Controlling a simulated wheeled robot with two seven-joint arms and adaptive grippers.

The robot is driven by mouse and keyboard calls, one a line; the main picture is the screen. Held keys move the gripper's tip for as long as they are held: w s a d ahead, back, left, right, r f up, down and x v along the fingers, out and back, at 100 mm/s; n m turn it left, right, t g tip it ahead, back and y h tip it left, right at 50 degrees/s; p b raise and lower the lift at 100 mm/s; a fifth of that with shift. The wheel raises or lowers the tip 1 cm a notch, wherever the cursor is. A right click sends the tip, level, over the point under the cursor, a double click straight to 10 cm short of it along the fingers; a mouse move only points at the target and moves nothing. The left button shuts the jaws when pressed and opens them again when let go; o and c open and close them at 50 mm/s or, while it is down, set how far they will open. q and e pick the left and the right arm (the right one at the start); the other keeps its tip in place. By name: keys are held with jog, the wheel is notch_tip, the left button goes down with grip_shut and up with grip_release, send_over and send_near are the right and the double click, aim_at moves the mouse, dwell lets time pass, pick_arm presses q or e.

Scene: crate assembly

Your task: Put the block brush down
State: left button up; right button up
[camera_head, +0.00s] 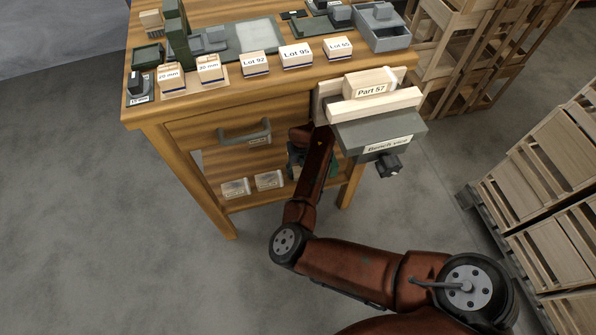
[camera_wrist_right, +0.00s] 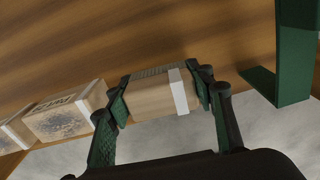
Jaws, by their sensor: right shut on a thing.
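My right gripper (camera_wrist_right: 161,95) is shut on the block brush (camera_wrist_right: 148,99), a light wooden block with a pale band near its right end and a dark ridged strip along its far edge. The green fingers press on its two ends. A wooden surface lies behind it; I cannot tell whether the brush touches that surface. In the head view my right arm reaches down into the open lower part of the wooden workbench (camera_head: 180,122), and its gripper and the brush are mostly hidden there. My left gripper is not in view.
Two labelled boxes (camera_head: 235,188) (camera_head: 269,180) stand on the bench's lower shelf; a labelled box (camera_wrist_right: 63,113) shows left of the brush. A green upright (camera_wrist_right: 296,55) stands to the right. A bench vise (camera_head: 378,134) juts out above my arm. Crates (camera_head: 548,160) stand right.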

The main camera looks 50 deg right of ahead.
dwell(0.3)
jog(key=shift+f, duration=0.5)
jog(key=o, duration=1.4)
jog(key=shift+f, duration=0.15)
jog(key=shift+o, duration=0.2)
